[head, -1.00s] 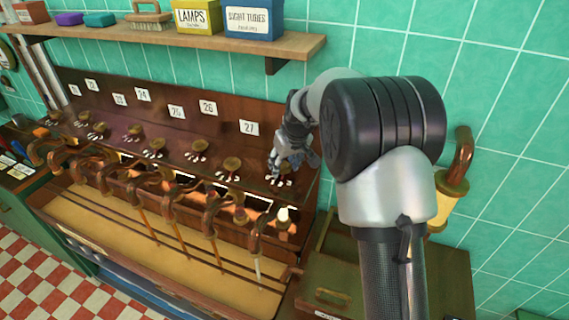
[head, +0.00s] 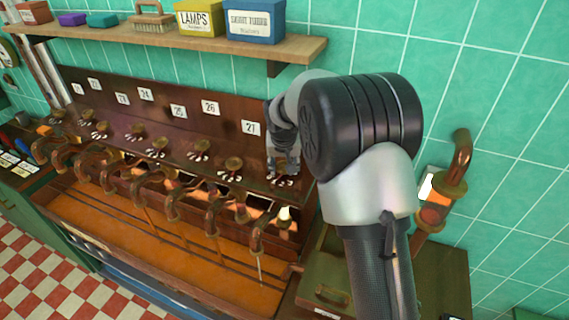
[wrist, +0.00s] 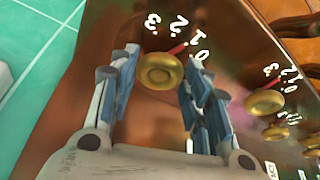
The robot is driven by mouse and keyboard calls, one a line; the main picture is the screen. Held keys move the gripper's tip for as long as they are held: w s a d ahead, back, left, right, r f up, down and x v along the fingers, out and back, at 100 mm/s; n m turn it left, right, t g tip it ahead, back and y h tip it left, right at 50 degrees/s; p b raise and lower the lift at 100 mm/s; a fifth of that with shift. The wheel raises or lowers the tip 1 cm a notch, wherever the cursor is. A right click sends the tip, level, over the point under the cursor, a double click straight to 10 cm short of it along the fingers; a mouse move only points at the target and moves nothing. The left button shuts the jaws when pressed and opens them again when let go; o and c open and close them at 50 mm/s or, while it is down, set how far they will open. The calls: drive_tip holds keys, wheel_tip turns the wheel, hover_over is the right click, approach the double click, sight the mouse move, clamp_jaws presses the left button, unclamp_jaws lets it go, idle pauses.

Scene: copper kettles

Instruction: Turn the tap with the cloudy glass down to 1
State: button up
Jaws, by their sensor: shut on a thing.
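My gripper (wrist: 158,95) has its two blue-padded fingers on either side of a round brass tap knob (wrist: 160,71), shut on it. A red pointer (wrist: 179,49) on this knob points up and right, close to the 1 of its white 0–3 scale (wrist: 178,20). In the head view my gripper (head: 283,172) is at the right end of the row, below the number 27 plate (head: 251,127), and mostly hides the knob. The right-end copper spout (head: 257,238) has a pale thin stream or rod below it. I cannot clearly tell which glass is cloudy.
A neighbouring brass knob (wrist: 264,102) with its own scale stands right of my gripper in the wrist view. Several copper spouts line the trough (head: 180,250). A shelf (head: 200,48) with boxes hangs above. A copper-and-glass fitting (head: 437,200) is on the right wall.

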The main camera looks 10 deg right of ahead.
drive_tip(key=shift+m, duration=0.3)
drive_tip(key=o, duration=1.1)
drive_tip(key=shift+c, duration=0.2)
drive_tip(key=v, duration=1.2)
drive_tip(key=shift+a, duration=0.15)
